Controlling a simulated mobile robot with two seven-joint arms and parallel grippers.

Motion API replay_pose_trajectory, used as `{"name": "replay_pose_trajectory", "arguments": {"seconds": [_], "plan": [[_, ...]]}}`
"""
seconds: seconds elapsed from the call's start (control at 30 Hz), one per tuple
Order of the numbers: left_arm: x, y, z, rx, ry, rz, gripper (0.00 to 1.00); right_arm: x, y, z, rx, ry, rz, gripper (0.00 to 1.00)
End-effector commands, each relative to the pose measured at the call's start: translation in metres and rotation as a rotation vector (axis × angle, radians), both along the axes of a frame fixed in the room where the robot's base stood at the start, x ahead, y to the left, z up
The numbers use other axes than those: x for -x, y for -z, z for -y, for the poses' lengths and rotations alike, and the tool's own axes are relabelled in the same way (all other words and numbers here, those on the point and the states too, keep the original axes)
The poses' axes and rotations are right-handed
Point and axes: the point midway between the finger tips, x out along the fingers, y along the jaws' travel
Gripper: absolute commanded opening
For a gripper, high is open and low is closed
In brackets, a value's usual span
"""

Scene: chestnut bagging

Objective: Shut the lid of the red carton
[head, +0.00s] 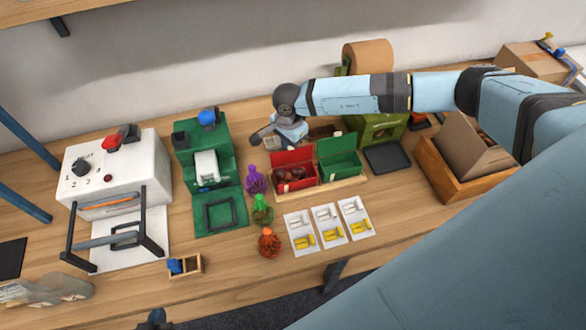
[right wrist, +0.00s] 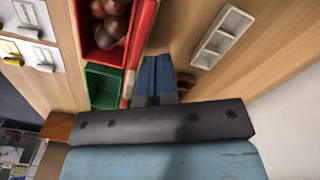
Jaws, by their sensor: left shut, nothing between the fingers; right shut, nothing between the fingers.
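The red carton (head: 281,186) stands beside a green carton (head: 338,171) in a wooden holder, with brown chestnuts inside. Its red lid (head: 291,156) is open and stands up at the back. The lid (right wrist: 143,45) also shows in the right wrist view, next to the chestnuts in the carton (right wrist: 86,20). My right gripper (head: 288,133) is behind the lid. Its blue fingers (right wrist: 157,65) are shut and empty, close to the lid's outer side; I cannot tell whether they touch it. My left gripper (head: 155,318) shows only partly at the bottom edge, away from the cartons.
The green lid (head: 338,145) also stands open. Purple, green and orange net bags (head: 268,242) stand left and in front. White cards (head: 329,224) lie in front. A dark tray (head: 387,157) lies at right. A pale compartment tray (right wrist: 222,38) is behind the lid.

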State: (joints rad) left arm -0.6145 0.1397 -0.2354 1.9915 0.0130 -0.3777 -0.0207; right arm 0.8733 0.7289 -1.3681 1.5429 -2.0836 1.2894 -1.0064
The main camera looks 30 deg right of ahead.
Motion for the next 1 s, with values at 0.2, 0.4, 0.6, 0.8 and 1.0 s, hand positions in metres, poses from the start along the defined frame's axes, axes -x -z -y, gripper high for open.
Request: {"name": "replay_pose_trajectory", "arguments": {"seconds": [0.2,0.4,0.6,0.8,1.0], "plan": [[0.000,-0.004,0.000,0.000,0.000,0.000,0.00,0.009,-0.001,-0.002,-0.001,-0.001,0.000,0.00],[0.000,-0.007,0.000,0.001,0.000,0.002,0.00,0.016,-0.001,-0.004,0.000,0.000,0.001,0.00],[-0.001,-0.010,0.000,0.001,0.000,0.004,0.00,0.023,0.000,-0.006,0.000,0.000,0.000,0.00],[-0.001,-0.014,0.000,0.001,-0.001,0.004,0.00,0.022,-0.007,-0.005,0.001,0.000,0.001,0.00],[-0.001,-0.022,0.000,0.001,-0.001,0.004,0.00,0.022,-0.023,-0.005,0.001,0.000,0.001,0.00]]}}
